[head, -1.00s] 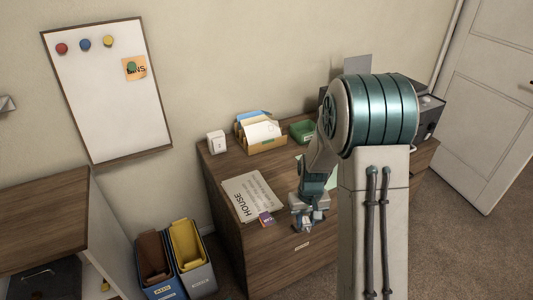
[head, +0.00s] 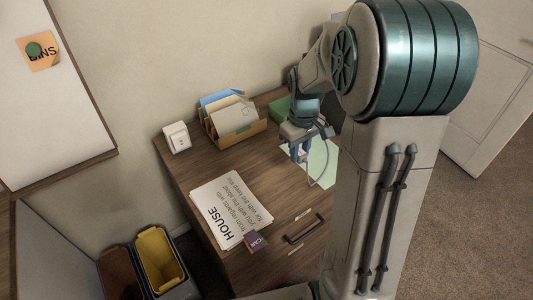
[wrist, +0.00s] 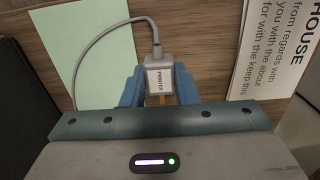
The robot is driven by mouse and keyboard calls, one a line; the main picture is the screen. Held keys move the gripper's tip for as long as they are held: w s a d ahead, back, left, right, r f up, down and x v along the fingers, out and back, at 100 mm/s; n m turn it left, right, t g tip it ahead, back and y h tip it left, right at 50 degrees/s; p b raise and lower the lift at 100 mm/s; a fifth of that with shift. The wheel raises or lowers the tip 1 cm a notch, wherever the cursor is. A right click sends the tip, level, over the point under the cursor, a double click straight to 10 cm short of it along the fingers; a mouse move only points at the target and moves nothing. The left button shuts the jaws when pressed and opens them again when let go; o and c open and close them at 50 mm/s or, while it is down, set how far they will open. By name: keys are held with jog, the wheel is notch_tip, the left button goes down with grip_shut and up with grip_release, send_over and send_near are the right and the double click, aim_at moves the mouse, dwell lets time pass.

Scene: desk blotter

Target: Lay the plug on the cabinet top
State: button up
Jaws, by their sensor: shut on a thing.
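My gripper (head: 299,153) is above the wooden cabinet top (head: 258,164), left of the pale green sheet. A grey cable (wrist: 110,27) runs from the plug's far end and loops left over the green sheet. The cable (head: 331,168) also hangs beside my gripper in the head view. Under the plug, bare wood shows between the green sheet and the printed papers. The plug's height above the wood is hard to tell.
Printed papers headed HOUSE (head: 230,207) and a small purple card (head: 256,243) lie at the front left. The green sheet (head: 322,160) lies right. A letter rack (head: 234,137), white box (head: 176,137) and green tray (head: 281,110) stand at the back. Bins (head: 160,258) are on the floor.

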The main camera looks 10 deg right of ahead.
send_over(272, 168)
notch_tip(272, 168, down, 5)
jog(key=shift+f, duration=0.15)
jog(key=shift+f+b, duration=0.5)
jog(key=shift+f, duration=1.5)
jog(key=shift+f, duration=0.1)
jog(key=o, duration=0.9)
jog(key=shift+o, duration=0.2)
